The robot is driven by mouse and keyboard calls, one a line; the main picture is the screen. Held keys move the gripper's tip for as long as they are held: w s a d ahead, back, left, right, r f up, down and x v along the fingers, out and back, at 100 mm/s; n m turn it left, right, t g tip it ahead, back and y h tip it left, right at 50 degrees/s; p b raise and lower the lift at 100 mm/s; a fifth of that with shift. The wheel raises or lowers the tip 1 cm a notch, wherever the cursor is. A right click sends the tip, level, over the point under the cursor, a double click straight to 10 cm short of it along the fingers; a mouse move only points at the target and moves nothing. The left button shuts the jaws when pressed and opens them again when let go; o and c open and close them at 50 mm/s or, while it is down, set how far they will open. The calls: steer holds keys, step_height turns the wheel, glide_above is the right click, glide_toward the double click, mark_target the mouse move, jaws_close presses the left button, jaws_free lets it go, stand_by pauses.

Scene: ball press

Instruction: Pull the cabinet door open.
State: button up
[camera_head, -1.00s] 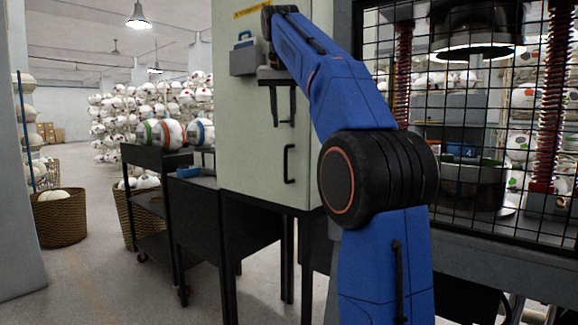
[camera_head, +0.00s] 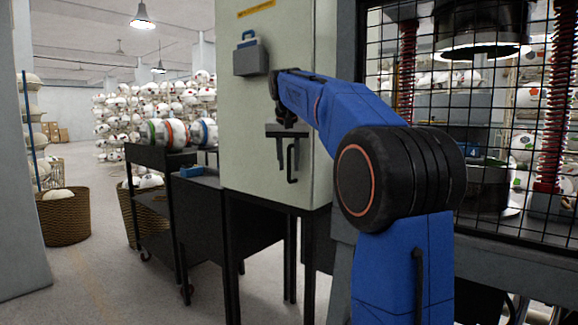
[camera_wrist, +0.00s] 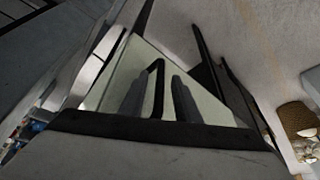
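The pale green cabinet door (camera_head: 262,110) is closed, with a black vertical bar handle (camera_head: 291,178) at its lower right. My gripper (camera_head: 287,168) points down in front of the door at the handle's height. In the wrist view, my gripper (camera_wrist: 161,80) has its two grey fingers apart. The handle (camera_wrist: 158,88) appears between them, with a gap visible towards the right finger. I cannot tell whether the fingertips reach past the bar. In the head view, the fingers and wrist cover the upper part of the handle.
A grey box with a blue handle (camera_head: 250,55) is fixed on the door. A black cart (camera_head: 158,205) with balls stands left of the cabinet. A black wire-mesh press enclosure (camera_head: 480,120) stands close on the right. Floor at left (camera_head: 95,270) is clear.

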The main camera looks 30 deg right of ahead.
steer(key=shift+w+d+f, duration=0.15)
steer(key=shift+f, duration=0.4)
jaws_close()
